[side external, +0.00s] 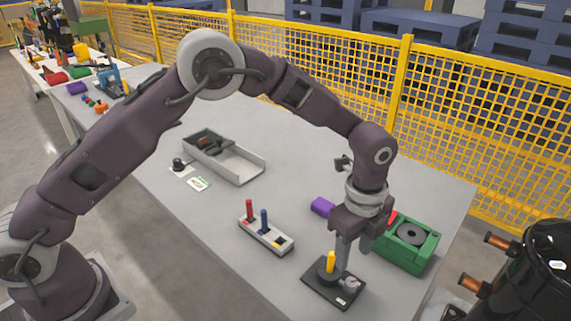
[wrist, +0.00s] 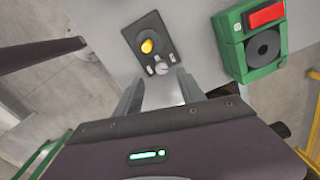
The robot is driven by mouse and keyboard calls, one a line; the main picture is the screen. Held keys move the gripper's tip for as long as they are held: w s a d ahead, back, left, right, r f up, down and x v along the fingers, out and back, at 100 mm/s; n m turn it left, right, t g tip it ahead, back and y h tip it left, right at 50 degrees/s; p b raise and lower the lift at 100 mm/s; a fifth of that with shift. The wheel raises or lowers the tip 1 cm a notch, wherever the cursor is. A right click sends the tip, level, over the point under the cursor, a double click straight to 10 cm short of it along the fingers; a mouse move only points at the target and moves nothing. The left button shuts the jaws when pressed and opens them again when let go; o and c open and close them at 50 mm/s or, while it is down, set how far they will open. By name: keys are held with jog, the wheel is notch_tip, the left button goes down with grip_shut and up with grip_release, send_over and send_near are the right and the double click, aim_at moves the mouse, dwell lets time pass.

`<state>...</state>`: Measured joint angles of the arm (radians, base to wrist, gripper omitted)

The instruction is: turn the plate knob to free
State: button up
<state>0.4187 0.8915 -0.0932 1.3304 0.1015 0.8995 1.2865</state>
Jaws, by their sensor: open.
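A dark plate (side external: 318,289) lies on the table's front part, with a yellow peg (side external: 330,262) on a round black base. A small grey knob (side external: 349,285) sits on the plate beside the peg. In the wrist view, the plate (wrist: 138,33), yellow peg (wrist: 147,46) and pale knob (wrist: 162,68) also show, with small light marks beside the knob. My gripper (side external: 351,254) points down above the knob side of the plate, open and apparently empty. In the wrist view, the knob appears just beyond the gap between my gripper's fingers (wrist: 160,92). The knob's exact setting is too small to read.
A green box (side external: 408,258) with a black disc stands right of my gripper, close to it. A grey block (side external: 265,237) with red and blue pegs lies left. A grey tray (side external: 235,165) lies farther back. A purple object (side external: 322,206) lies behind my gripper.

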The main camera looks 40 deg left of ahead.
jog(key=s+a+r+n+t, duration=0.1)
jog(key=s+a+r+n, duration=0.2)
jog(key=r, duration=0.6)
jog(key=s+a+r+n+h, duration=0.1)
jog(key=s+a+r+n, duration=0.3)
jog(key=a+r+n, duration=0.3)
notch_tip(320, 180, up, 2)
jog(key=shift+a+r+t, duration=0.2)
jog(key=shift+a+t, duration=0.2)
jog(key=shift+a, duration=0.3)
jog(key=m+y, duration=0.5)
jog(key=m, duration=0.8)
send_near(352, 283)
jog(key=f, duration=0.1)
jog(key=x, duration=0.7)
jog(key=shift+w+a+f, duration=0.1)
jog(key=shift+a, duration=0.05)
jog(key=shift+w+a+f, duration=0.1)
jog(key=shift+f, duration=0.2)
